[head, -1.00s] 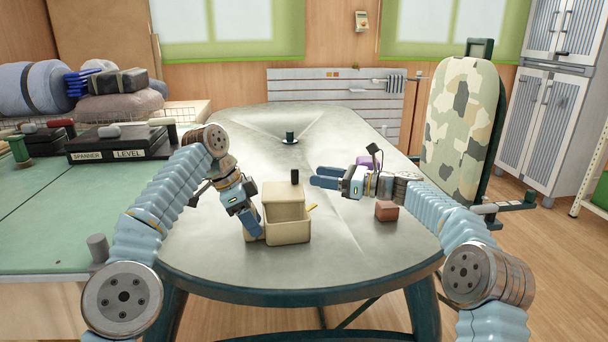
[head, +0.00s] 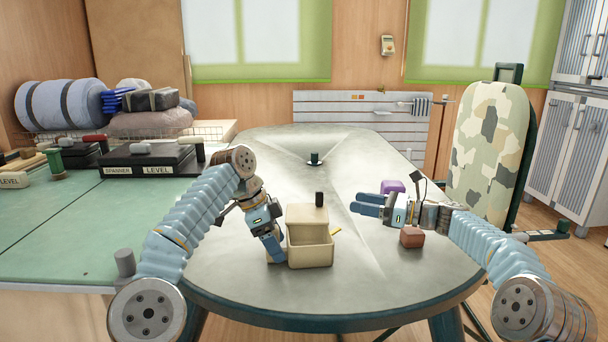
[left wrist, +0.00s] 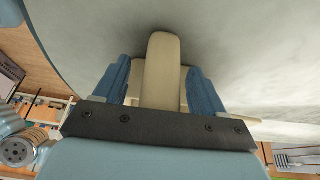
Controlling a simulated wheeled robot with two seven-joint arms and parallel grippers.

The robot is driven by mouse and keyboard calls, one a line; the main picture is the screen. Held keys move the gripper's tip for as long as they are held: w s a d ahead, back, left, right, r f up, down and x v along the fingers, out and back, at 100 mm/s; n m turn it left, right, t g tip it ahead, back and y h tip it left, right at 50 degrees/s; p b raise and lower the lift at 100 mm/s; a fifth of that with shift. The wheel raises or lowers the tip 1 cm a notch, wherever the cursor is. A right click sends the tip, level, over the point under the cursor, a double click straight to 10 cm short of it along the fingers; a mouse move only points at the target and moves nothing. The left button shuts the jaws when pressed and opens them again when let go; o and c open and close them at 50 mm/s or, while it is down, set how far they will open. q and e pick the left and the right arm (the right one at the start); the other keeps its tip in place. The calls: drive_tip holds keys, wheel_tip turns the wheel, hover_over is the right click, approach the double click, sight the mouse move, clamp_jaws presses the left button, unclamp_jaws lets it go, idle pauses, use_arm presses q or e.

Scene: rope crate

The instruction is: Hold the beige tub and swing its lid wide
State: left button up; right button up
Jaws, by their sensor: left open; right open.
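The beige tub (head: 310,256) stands on the grey table, its front part open at the top. Its beige lid (head: 305,214) is raised at the back, with a dark knob (head: 319,199) above it. My left gripper (head: 274,252) is at the tub's left side, pointing down. In the left wrist view the open fingers (left wrist: 161,82) stand on either side of a beige bar-like part (left wrist: 163,65) of the tub; contact cannot be told. My right gripper (head: 364,204) is open and empty, pointing left, right of the lid and apart from it.
A brown block (head: 411,237) lies below my right wrist and a purple object (head: 392,187) behind it. A yellow piece (head: 335,232) shows at the tub's right. A dark post (head: 314,159) stands further back. The table between is clear.

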use_arm(q)
drive_tip(key=shift+r, duration=0.15)
drive_tip(key=shift+a+r, duration=0.2)
drive_tip(key=shift+r, duration=0.2)
drive_tip(key=a, duration=1.2)
drive_tip(key=shift+s, duration=0.4)
